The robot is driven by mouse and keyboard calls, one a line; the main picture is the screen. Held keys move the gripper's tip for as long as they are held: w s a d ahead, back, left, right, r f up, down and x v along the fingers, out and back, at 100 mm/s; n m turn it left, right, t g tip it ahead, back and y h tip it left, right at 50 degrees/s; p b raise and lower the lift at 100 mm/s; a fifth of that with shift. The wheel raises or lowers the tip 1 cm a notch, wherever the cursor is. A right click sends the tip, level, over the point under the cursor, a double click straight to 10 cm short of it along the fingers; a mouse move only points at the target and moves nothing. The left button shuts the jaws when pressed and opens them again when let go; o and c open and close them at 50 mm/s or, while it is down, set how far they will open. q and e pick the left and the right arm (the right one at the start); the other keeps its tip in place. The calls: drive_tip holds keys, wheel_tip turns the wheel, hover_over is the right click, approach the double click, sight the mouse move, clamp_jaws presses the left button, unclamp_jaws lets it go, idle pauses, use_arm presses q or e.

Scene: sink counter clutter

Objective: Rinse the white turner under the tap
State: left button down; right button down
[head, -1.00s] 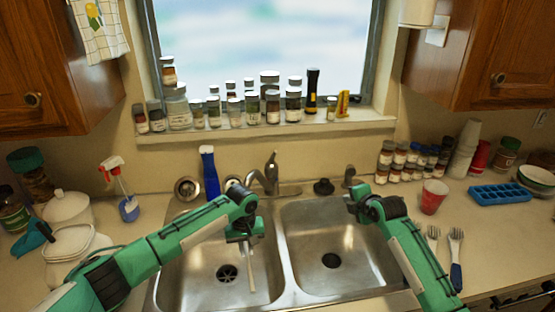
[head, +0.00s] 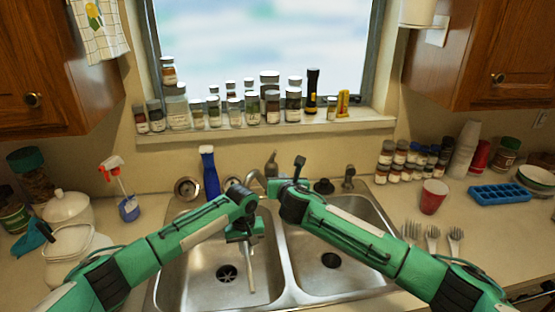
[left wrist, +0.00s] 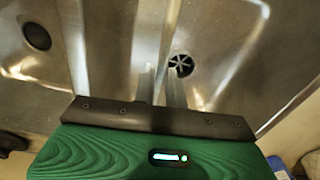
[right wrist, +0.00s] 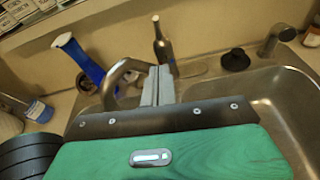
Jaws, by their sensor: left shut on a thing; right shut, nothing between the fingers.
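The white turner (head: 251,272) hangs from my left gripper (head: 244,236) over the left sink basin, to the right of its drain. In the left wrist view my left gripper (left wrist: 161,88) is shut on it, and a pale strip of the turner (left wrist: 167,42) runs up from the fingers. The tap (head: 257,180) stands behind the sinks, partly hidden by my right arm. My right gripper (head: 272,186) is beside it, shut and empty. In the right wrist view its fingertips (right wrist: 157,86) are close to the tap's spout (right wrist: 118,78) and dark upright lever (right wrist: 161,45); contact cannot be told. No water is visible.
The right basin (head: 345,225) lies partly under my right arm. A blue bottle (head: 209,172) stands behind the left basin. A red cup (head: 433,197), several forks (head: 432,236) and a blue ice tray (head: 499,195) are on the right counter. Jars line the windowsill.

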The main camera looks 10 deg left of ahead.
approach(276, 153)
wheel_tip(276, 153, down, 5)
drive_tip(key=w+a, duration=0.1)
drive_tip(key=w, duration=0.2)
drive_tip(key=shift+w+a+r, duration=0.2)
drive_tip(key=shift+w+r, duration=0.3)
drive_tip(key=shift+w, duration=0.25)
drive_tip(key=shift+w+a+r, duration=0.15)
drive_tip(key=shift+w+r, duration=0.3)
drive_tip(key=shift+w, duration=0.25)
drive_tip(key=shift+w+r, duration=0.1)
drive_tip(key=shift+w+r, duration=0.25)
drive_tip(key=shift+r, duration=0.15)
drive_tip(key=shift+w+a+r, duration=0.1)
drive_tip(key=shift+a+r, duration=0.05)
drive_tip(key=shift+a, duration=0.05)
